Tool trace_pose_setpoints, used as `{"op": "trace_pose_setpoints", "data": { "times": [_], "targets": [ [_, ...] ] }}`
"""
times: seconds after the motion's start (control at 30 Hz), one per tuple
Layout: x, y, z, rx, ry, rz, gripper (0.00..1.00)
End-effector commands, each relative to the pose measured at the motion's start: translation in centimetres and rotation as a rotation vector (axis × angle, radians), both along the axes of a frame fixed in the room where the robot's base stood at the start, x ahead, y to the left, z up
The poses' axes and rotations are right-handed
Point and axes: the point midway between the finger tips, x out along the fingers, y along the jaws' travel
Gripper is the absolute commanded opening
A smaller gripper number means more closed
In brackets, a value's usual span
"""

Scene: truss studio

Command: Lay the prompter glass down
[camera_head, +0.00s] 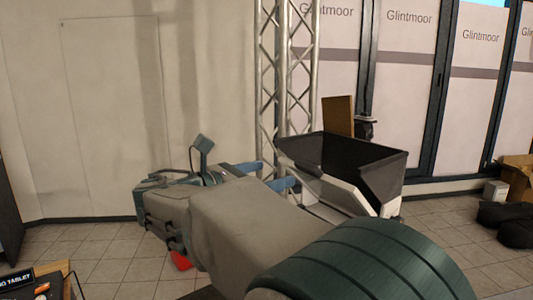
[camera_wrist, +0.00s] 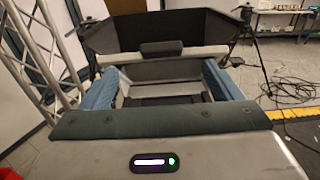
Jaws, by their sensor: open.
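The prompter stands ahead of my gripper, with a dark flared hood (camera_head: 340,160) and a pale frame (camera_head: 345,192) below it. In the wrist view, the hood (camera_wrist: 155,30) is at the top, and a pale bar with a dark tab (camera_wrist: 161,49) crosses in front of it. I cannot clearly make out the prompter glass itself, or its tilt. My gripper (camera_head: 280,172) is open, its two blue fingers pointing toward the prompter. In the wrist view, the gripper (camera_wrist: 162,80) has its fingers apart on either side of the pale frame, with nothing visibly clamped between them.
A metal truss (camera_head: 287,75) rises close behind the prompter on the left. A brown board (camera_head: 338,115) stands behind the hood. Cables (camera_wrist: 285,90) lie on the floor to the right in the wrist view. Dark bags (camera_head: 505,222) and a cardboard box (camera_head: 518,175) are at far right.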

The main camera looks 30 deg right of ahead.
Motion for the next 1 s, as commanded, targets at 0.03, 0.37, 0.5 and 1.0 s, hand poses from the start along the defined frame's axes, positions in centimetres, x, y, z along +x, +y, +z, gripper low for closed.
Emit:
{"op": "trace_pose_setpoints", "data": {
  "times": [0.03, 0.37, 0.5, 1.0],
  "targets": [
    [0.1, -0.2, 0.2, -0.005, 0.004, 0.0, 0.85],
    [0.6, -5.7, 0.3, -0.003, 0.005, 0.009, 0.85],
    [0.9, -8.7, 0.3, -0.002, 0.004, 0.009, 0.85],
    [1.2, -13.2, 0.1, -0.002, 0.001, 0.009, 0.85]
  ]
}}
